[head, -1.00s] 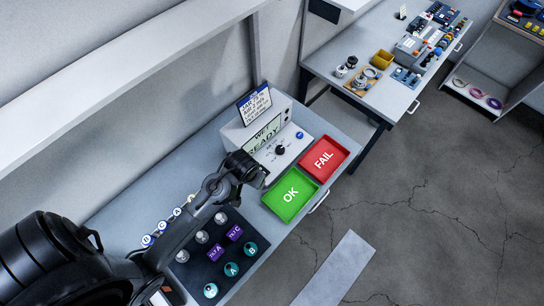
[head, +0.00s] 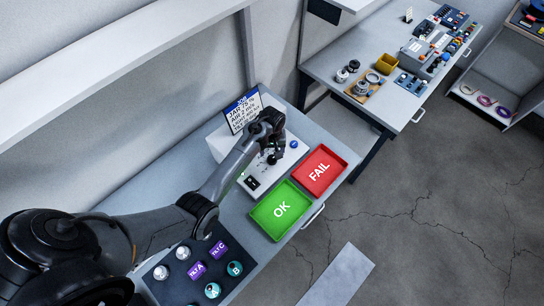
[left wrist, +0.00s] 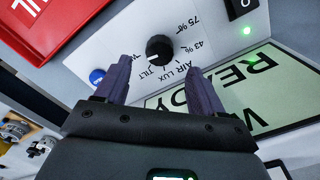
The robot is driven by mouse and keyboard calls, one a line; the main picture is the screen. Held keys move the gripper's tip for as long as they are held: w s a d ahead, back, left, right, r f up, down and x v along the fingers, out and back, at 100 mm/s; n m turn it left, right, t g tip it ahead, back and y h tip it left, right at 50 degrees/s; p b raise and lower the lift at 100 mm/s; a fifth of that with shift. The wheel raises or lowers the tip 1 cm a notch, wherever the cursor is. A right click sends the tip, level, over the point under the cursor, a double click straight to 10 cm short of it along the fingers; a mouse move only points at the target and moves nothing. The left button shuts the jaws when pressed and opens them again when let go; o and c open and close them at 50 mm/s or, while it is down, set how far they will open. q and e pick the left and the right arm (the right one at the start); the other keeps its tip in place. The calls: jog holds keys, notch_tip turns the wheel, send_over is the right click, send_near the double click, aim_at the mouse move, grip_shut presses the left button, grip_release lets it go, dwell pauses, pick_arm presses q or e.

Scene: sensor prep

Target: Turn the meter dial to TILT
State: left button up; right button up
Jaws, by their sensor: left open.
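The meter (head: 225,148) is a light grey box on the bench, largely behind my left arm in the head view. Its black round dial (left wrist: 158,48) sits on the front panel, with printed labels including TILT, LUX and AIR beside it. A small white mark shows on the dial's lower left side; I cannot tell exactly which label it points at. The meter's display (left wrist: 235,95) reads READY below a partly hidden word. My left gripper (left wrist: 161,66) is open, its two fingertips apart on either side just short of the dial, with nothing between them. My right gripper is not in view.
A green OK tray (head: 281,211) and a red FAIL tray (head: 320,172) stand beside the meter. A blue button (left wrist: 97,76) is near the left fingertip. A job card (head: 244,111) stands behind the meter. A dark mat (head: 211,254) holds several sensors and labelled blocks.

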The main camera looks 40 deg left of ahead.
aim_at(272, 158)
pick_arm(q)
jog(key=shift+f, duration=2.7)
jog(key=c, duration=1.1)
